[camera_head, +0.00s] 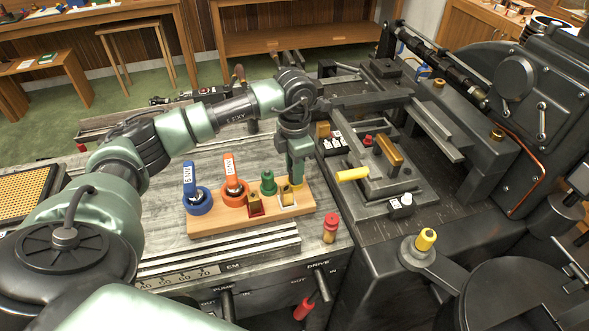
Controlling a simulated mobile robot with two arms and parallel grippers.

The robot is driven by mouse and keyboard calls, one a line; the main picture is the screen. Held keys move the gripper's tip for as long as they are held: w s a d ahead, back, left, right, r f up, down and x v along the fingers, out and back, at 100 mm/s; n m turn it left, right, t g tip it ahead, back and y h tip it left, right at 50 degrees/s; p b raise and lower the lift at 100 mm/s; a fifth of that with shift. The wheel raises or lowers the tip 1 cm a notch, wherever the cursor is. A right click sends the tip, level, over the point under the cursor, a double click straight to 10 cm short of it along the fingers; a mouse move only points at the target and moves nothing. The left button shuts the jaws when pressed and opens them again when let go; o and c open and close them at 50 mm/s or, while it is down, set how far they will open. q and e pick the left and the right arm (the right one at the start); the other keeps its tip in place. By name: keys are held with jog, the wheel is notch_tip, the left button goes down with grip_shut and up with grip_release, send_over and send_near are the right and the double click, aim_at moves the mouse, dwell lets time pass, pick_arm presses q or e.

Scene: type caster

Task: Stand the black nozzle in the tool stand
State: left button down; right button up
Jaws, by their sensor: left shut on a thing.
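The wooden tool stand (212,223) lies on the grey bench. It holds a blue tool (197,198), an orange tool (234,191), a green knobbed piece (268,184) and small brass pieces. My left gripper (296,182) points down at the right end of the stand, beside the brass and white piece (287,195). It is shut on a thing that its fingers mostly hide. I cannot make out the black nozzle clearly. My right gripper is not in view.
A red-capped brass piece (330,228) stands on the bench right of the stand. The machine's carriage with a yellow handle (352,174) is close on the right. A lever with a yellow knob (425,240) rises at the front right. The bench behind the stand is mostly clear.

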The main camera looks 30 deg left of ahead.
pick_arm(q)
jog(key=c, duration=1)
grip_release()
jog(key=shift+f, duration=0.1)
jog(key=shift+c, duration=0.2)
notch_tip(320, 180, up, 8)
jog(key=shift+f+b, duration=0.1)
jog(key=shift+b, duration=0.85)
